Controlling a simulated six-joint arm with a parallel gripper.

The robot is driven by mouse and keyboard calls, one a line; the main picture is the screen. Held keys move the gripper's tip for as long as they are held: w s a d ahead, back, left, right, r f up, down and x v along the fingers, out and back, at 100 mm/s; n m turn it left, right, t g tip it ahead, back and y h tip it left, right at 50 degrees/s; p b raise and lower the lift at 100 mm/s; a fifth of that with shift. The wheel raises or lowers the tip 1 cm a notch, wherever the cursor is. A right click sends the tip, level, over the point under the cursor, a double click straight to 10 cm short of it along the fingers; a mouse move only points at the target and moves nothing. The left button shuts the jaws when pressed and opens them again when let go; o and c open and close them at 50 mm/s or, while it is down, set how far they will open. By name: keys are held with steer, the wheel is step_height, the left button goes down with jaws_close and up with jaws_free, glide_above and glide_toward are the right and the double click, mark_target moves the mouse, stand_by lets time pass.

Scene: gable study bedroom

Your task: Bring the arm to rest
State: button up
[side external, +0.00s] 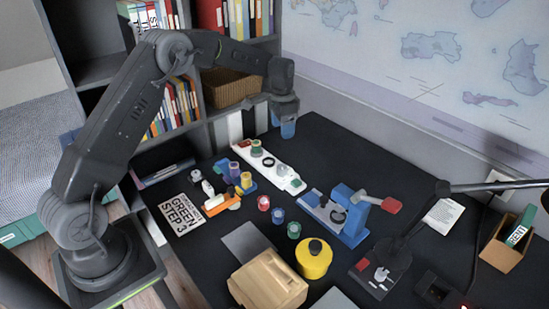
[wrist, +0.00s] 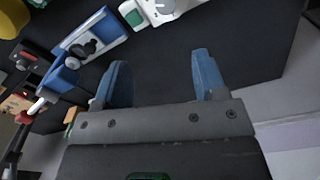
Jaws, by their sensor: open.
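My gripper (wrist: 160,80) is open and empty, its two blue fingers apart over bare dark desk in the wrist view. In the side external view my gripper (side external: 288,130) hangs from the raised arm, fingers pointing down, above the far part of the desk near the shelf. It is beyond the white tray (side external: 285,178) and touches nothing that I can see.
A blue press with a red handle (side external: 345,215) stands mid-desk. Several small coloured pots, a yellow canister (side external: 314,258), a wooden block (side external: 268,283) and a lamp (side external: 385,262) stand nearer. The bookshelf (side external: 235,60) and wall are close behind. The far desk corner is clear.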

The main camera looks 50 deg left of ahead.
steer(key=s+d+r+n+t, duration=0.1)
steer(key=s+d+r, duration=0.3)
steer(key=s+r, duration=0.35)
steer(key=s+d+r+n+t, duration=0.1)
steer(key=s+d+r+t, duration=0.1)
steer(key=s+d+r, duration=0.45)
steer(key=s+d+r+n+t, duration=0.1)
steer(key=s, duration=0.9)
steer(key=s+d+r+t, duration=0.1)
steer(key=s+d, duration=0.1)
steer(key=s, duration=0.8)
steer(key=shift+s+d+r+n, duration=0.15)
steer(key=shift+s+r+n, duration=0.05)
steer(key=shift+s+n, duration=0.2)
